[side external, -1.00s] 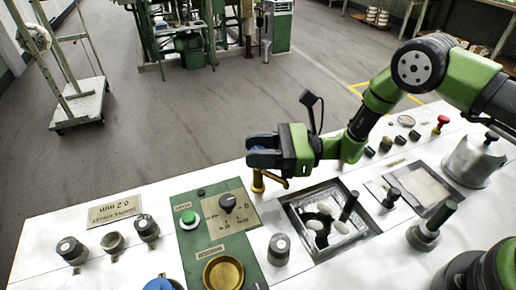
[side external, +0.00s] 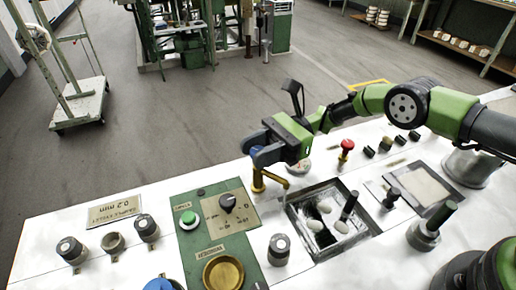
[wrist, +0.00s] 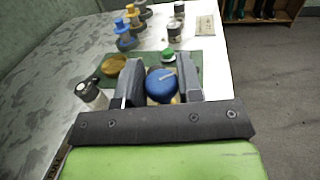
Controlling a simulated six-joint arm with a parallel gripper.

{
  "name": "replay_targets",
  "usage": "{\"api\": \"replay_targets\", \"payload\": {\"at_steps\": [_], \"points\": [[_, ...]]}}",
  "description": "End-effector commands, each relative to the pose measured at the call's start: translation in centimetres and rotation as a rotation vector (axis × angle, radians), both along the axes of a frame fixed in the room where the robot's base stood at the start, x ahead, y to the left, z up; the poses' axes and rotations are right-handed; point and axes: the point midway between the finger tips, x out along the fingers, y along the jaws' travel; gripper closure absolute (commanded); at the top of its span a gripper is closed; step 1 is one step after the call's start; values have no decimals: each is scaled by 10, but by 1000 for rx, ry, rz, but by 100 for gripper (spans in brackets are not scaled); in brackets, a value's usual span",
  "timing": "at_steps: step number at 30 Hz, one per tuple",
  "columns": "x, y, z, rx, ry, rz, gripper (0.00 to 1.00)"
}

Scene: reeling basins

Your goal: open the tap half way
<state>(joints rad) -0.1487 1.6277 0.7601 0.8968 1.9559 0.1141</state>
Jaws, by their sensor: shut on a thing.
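The tap is a brass post with a spout (side external: 262,180) standing at the back edge of the basin. Its blue round handle (wrist: 161,85) sits between the jaws in the wrist view, with a pale mark on its top. My gripper (side external: 264,150) is shut on the blue handle, one finger on each side of it. In the side view the fingers hide most of the handle. The spout points right, toward the basin (side external: 290,222), which holds dark water and several white cocoons (side external: 324,206).
A green panel (side external: 244,249) with a green button (side external: 189,219), a black dial (side external: 228,202) and a brass bowl (side external: 223,272) lies left of the tap. A red knob (side external: 346,148) stands behind the basin. A grey-topped knob (side external: 279,248) stands in front of the tap.

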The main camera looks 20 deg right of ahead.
Motion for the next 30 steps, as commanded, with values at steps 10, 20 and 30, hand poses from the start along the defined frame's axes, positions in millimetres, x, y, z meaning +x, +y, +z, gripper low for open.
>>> {"api": "replay_targets", "payload": {"at_steps": [10,20,30], "points": [[0,0,0,1,2,36,90],[-1,0,0,1,3,37,64],[0,0,0,1,1,36,45]]}}
